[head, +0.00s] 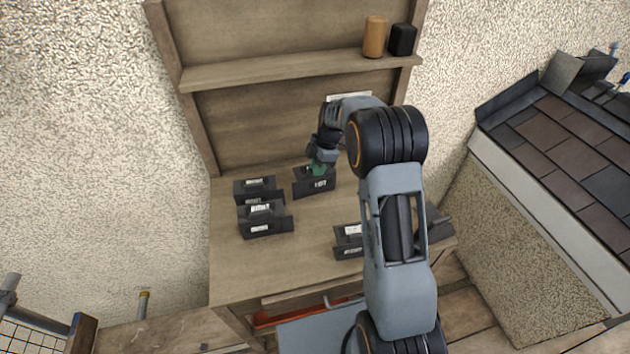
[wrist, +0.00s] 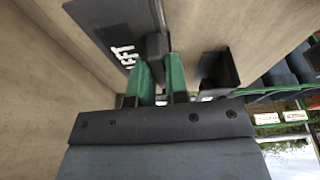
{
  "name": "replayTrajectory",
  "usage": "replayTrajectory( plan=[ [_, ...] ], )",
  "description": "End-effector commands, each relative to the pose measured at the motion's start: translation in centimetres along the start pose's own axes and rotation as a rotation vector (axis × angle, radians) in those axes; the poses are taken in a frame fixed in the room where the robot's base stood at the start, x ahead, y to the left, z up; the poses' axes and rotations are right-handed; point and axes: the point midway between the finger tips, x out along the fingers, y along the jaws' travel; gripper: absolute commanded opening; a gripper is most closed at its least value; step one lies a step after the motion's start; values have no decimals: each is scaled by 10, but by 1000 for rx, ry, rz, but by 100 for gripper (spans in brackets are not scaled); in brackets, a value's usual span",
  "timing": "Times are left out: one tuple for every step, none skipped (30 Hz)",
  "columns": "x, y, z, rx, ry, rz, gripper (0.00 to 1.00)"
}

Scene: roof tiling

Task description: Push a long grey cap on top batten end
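My gripper (head: 318,168) reaches down to a dark labelled bin (head: 316,184) at the back middle of the workbench. In the wrist view its green fingers (wrist: 160,62) stand a little apart. A dark grey piece (wrist: 156,45), possibly a cap, shows between the fingertips; whether they press on it is unclear. The bin wall with white letters (wrist: 112,30) is just beside the fingers. The tiled roof (head: 565,150) is at the right in the head view. I cannot make out the top batten end there.
Other dark bins stand on the workbench (head: 310,240), at left (head: 265,222) and front right (head: 348,240). A shelf (head: 290,70) above carries a brown cylinder (head: 375,37) and a black container (head: 402,39). The bench middle is clear. A rough wall (head: 80,130) lies left.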

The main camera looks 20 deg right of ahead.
Motion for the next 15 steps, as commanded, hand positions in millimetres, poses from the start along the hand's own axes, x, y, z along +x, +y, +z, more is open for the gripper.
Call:
replayTrajectory(
  plan=[
    [0,0,0,0,0,0,7],
    [0,0,0,0,0,0,4],
    [0,0,0,0,0,0,0],
    [0,0,0,0,0,0,0],
    [0,0,0,0,0,0,0],
    [0,0,0,0,0,0,0],
    [0,0,0,0,0,0,0],
    [0,0,0,0,0,0,0],
    [0,0,0,0,0,0,0],
    [0,0,0,0,0,0,0],
    [0,0,0,0,0,0,0],
    [0,0,0,0,0,0,0],
    [0,0,0,0,0,0,0],
    [0,0,0,0,0,0,0],
    [0,0,0,0,0,1,0]
  ],
)
